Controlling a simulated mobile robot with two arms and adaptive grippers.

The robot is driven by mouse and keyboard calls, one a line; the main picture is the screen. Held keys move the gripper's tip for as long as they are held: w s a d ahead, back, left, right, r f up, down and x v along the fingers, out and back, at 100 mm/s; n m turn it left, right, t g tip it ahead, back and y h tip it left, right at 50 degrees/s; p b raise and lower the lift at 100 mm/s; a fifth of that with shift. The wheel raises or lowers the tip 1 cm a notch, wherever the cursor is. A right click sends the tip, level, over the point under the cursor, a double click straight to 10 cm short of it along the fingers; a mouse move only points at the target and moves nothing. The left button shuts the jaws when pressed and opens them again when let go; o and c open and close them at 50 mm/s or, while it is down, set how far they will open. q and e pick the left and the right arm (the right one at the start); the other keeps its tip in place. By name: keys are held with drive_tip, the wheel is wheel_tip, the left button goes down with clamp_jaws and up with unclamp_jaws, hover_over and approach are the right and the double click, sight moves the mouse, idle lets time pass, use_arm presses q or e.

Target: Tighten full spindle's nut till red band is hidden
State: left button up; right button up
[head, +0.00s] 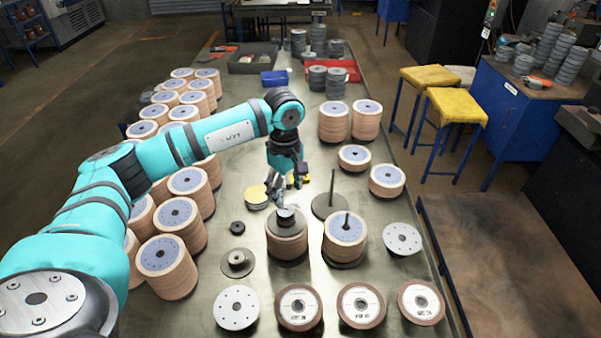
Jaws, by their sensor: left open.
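The full spindle (287,243) is a stack of tan discs near the middle of the table. It has a dark grey plate on top and a pale grey nut (286,214) at its centre. My left gripper (284,196) is open just above the nut, fingers pointing down. I cannot tell whether a finger touches the nut. No red band shows; the spindle's tip is small and partly hidden by the gripper. A second stack (345,236) with a bare rod stands to the right. An empty spindle (331,204) stands behind it. My right gripper is not in view.
A yellow-topped round item (257,196) lies close left of the gripper. A small black ring (237,227) and a grey flanged part (238,262) lie left of the spindle. Disc stacks (168,265) line the left edge. Several flat discs (299,306) lie along the front.

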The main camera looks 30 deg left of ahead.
sight(286, 210)
use_arm(q)
drive_tip(key=shift+w, duration=0.2)
drive_tip(key=shift+s, duration=0.25)
drive_tip(key=shift+s+f+b, duration=0.6)
drive_tip(key=shift+s+f, duration=0.1)
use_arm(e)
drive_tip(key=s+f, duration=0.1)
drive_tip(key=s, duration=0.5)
use_arm(q)
drive_tip(key=f, duration=0.1)
drive_tip(key=f+b, duration=0.1)
drive_tip(key=f, duration=0.1)
drive_tip(key=shift+w, duration=0.25)
drive_tip(key=shift+f+b, duration=0.3)
drive_tip(key=shift+b, duration=0.1)
wheel_tip(286, 210, down, 3)
drive_tip(key=b, duration=0.2)
drive_tip(key=shift+r+b, duration=0.15)
drive_tip(key=shift+b, duration=0.15)
drive_tip(key=shift+f, duration=0.2)
drive_tip(key=shift+f+b, duration=0.15)
drive_tip(key=shift+b, duration=0.15)
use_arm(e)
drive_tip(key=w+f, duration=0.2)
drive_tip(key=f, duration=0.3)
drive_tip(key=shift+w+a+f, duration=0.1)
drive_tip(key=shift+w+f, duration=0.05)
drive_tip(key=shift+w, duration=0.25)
